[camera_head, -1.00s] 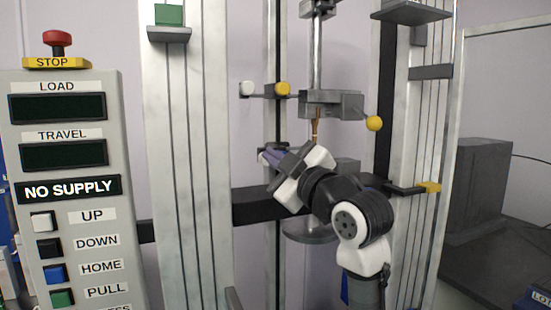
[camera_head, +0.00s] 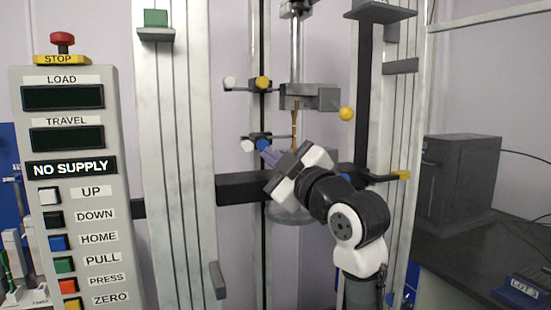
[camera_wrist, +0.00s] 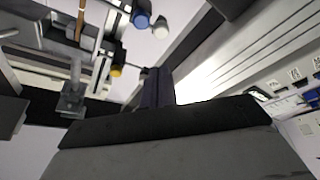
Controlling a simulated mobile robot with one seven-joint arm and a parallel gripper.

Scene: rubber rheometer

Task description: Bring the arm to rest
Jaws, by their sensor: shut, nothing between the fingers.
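My gripper (camera_head: 268,150) is in the middle of the testing machine in the head view, in front of the dark crossbar. Its fingers point up and left, near a blue knob and a white knob (camera_head: 247,146). In the wrist view my gripper (camera_wrist: 157,72) shows its dark fingers together with nothing between them. My arm rises from the bottom right of the machine and bends toward the left.
The upper grip (camera_head: 310,97) with a yellow ball handle (camera_head: 347,114) hangs just above; a thin brown specimen (camera_head: 294,128) extends below it. The control panel (camera_head: 65,180) reads NO SUPPLY. Metal columns (camera_head: 175,170) stand on both sides. A dark box (camera_head: 458,185) stands right.

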